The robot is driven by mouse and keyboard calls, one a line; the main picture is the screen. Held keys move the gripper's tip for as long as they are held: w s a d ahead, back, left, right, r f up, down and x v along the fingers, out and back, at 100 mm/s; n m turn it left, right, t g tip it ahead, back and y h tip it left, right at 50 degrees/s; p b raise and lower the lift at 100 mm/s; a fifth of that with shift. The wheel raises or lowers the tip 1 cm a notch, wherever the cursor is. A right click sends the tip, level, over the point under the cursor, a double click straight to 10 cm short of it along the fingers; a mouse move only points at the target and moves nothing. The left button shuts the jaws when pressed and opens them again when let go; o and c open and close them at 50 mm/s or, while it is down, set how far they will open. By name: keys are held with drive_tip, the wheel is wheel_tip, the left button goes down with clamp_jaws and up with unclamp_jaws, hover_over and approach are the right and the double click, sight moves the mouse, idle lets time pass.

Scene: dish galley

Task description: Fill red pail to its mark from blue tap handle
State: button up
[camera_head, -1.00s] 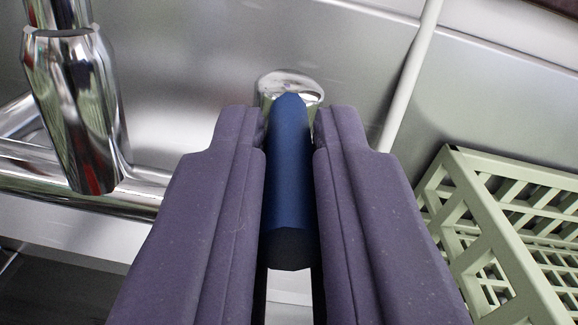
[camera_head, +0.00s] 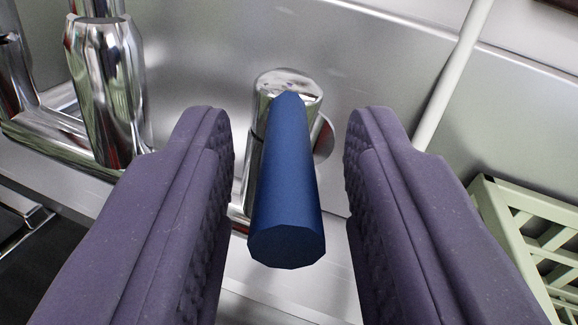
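The blue tap handle (camera_head: 287,190) is a blue bar in the middle of the view, fixed to a chrome tap body (camera_head: 287,85) behind it. Its dark blue end faces me. My gripper (camera_head: 289,135) is open, with one purple finger on each side of the handle. A clear gap shows between each finger and the handle. The red pail is not in view.
Chrome pipework with a thick upright fitting (camera_head: 105,85) stands at the left. A pale green slatted crate (camera_head: 510,235) is at the lower right. A thin white pipe (camera_head: 455,75) slants down the steel wall (camera_head: 375,60) behind.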

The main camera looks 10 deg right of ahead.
idle(0.6)
wheel_tip(320, 180, up, 4)
drive_tip(key=shift+r+p, duration=0.1)
drive_tip(key=shift+p, duration=0.95)
drive_tip(key=s+a+p, duration=0.3)
drive_tip(key=s+a, duration=0.7)
drive_tip(key=s, duration=0.2)
drive_tip(key=shift+s+a+r, duration=0.15)
drive_tip(key=shift+r, duration=0.25)
